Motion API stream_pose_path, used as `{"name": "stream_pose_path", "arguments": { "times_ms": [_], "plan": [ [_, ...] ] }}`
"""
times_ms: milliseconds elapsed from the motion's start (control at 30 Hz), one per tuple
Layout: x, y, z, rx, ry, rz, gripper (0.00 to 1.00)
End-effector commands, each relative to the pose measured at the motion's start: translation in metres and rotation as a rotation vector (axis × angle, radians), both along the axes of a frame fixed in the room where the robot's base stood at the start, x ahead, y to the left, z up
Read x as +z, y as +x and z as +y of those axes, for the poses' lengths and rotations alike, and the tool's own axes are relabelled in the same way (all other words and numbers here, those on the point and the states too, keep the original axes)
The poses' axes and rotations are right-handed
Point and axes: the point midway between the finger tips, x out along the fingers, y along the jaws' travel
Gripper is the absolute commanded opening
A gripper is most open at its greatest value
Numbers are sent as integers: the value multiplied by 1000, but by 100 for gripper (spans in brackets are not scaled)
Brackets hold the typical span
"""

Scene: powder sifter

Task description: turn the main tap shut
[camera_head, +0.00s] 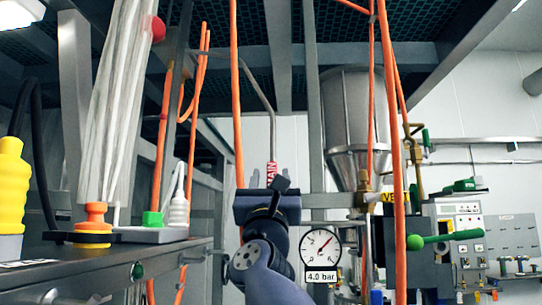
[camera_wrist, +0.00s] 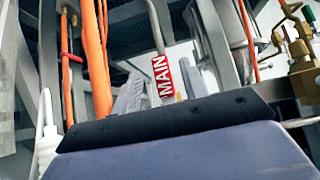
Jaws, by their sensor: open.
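The red-and-white MAIN label (camera_head: 271,175) sits on a thin grey pipe that comes down from above, in the middle of the head view. The label also shows in the wrist view (camera_wrist: 162,77). My gripper (camera_head: 269,177) is raised in front of it. Its two grey fingers stand apart, one on each side of the label as seen from both cameras. Nothing shows held between them. I cannot tell how far the label lies beyond the fingertips. The main tap's handle is not clearly seen; my gripper and wrist cover the area below the label.
Orange hoses (camera_head: 394,150) hang around my arm. A gauge (camera_head: 320,244) reading 4.0 bar is right of my wrist. A steel hopper (camera_head: 347,120) stands behind; a bench (camera_head: 90,268) is at left.

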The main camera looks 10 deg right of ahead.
Motion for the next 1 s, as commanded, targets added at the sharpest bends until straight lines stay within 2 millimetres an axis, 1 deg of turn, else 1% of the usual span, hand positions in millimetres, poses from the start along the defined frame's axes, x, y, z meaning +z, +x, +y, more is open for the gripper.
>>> {"name": "stream_pose_path", "arguments": {
  "times_ms": [33,200,267,433,733,1000],
  "plan": [
    [12,7,-2,-1,0,1,42],
    [28,24,-8,-1,1,1,42],
    [32,27,-9,1,1,1,42],
    [36,34,-11,1,1,1,42],
    [36,35,-11,1,2,1,42],
    [36,35,-11,1,2,1,20]
  ]
}}
